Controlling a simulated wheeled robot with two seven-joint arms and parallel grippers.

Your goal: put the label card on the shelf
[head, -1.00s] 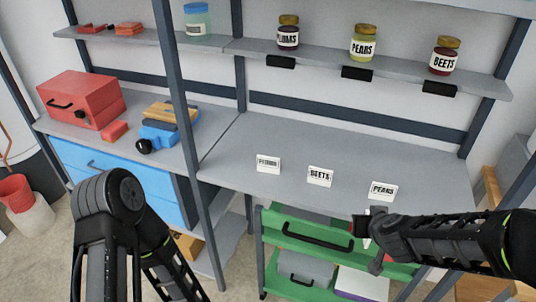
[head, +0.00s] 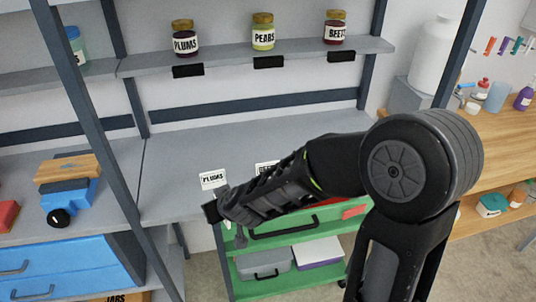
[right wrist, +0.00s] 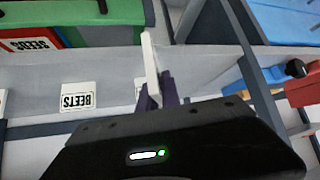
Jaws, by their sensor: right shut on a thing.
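In the right wrist view the fingers (right wrist: 158,95) are partly hidden by the gripper body. The BEETS card lies beside it in the right wrist view (right wrist: 78,97), and my arm partly covers it in the head view (head: 266,167). The PEARS card is hidden. The upper shelf (head: 220,62) carries black label holders (head: 188,71) (head: 268,62) (head: 341,56). My left gripper is out of view.
Jars of plums (head: 184,42), pears (head: 263,36) and beets (head: 336,30) stand above the holders. A dark upright post (head: 88,110) is left of the card. A green cart (head: 275,285) stands below. The bench behind the card is clear.

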